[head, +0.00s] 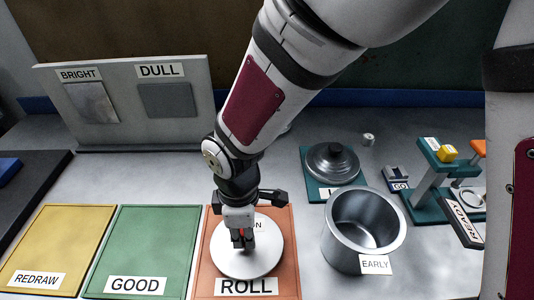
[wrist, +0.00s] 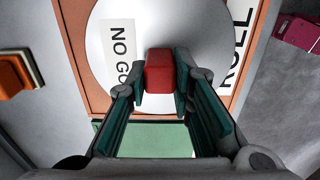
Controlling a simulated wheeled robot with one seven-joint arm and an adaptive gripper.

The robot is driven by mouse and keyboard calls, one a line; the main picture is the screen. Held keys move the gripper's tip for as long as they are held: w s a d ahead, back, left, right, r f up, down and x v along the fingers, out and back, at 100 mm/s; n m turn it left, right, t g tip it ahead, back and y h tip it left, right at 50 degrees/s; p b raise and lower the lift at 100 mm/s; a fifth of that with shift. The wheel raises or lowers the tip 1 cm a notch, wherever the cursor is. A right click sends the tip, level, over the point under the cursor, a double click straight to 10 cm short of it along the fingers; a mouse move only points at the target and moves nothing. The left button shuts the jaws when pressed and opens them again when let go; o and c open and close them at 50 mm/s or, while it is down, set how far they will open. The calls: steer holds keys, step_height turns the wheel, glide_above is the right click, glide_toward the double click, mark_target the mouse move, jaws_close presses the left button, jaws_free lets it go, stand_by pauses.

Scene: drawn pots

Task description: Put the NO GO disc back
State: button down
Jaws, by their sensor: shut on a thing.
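The NO GO disc (head: 262,262) is a pale, round, flat plate with a red knob at its middle. It is over the orange ROLL mat (head: 291,284) in the head view; I cannot tell whether it touches the mat. My gripper (head: 241,238) points down at the disc's middle and is shut on the red knob. In the wrist view the red knob (wrist: 159,71) sits between the fingers of my gripper (wrist: 160,85), and the disc (wrist: 200,30) spreads behind it with its NO GO label. The gripper hides part of the disc and label in the head view.
The green GOOD mat (head: 145,240) and yellow REDRAW mat (head: 60,235) are left. An open metal pot (head: 340,240) tagged EARLY stands close on the right. Behind it are a lid (head: 333,160) on a teal mat, a GO block (head: 397,178) and a teal stand (head: 425,190).

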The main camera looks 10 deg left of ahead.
steer(key=c, duration=1.4)
jaws_free()
steer(key=shift+f, duration=0.1)
step_height(320, 180, up, 12)
steer(key=w+d+r+m+t, duration=0.1)
steer(key=w+d+r+m, duration=0.2)
steer(key=d+r+m, duration=0.35)
steer(key=s+d+r+m+t, duration=0.1)
steer(key=d+m, duration=0.3)
steer(key=d, duration=0.4)
steer(key=s+d+r+m+t, duration=0.1)
steer(key=s+d+r+m, duration=0.1)
steer(key=d+m, duration=0.3)
steer(key=s+d+r+m+t, duration=0.2)
steer(key=s+d+m, duration=0.2)
steer(key=d, duration=0.7)
steer(key=shift+d+r+m, duration=0.1)
steer(key=shift+d+m, duration=0.25)
steer(key=shift+m, duration=0.3)
steer(key=shift+w, duration=0.1)
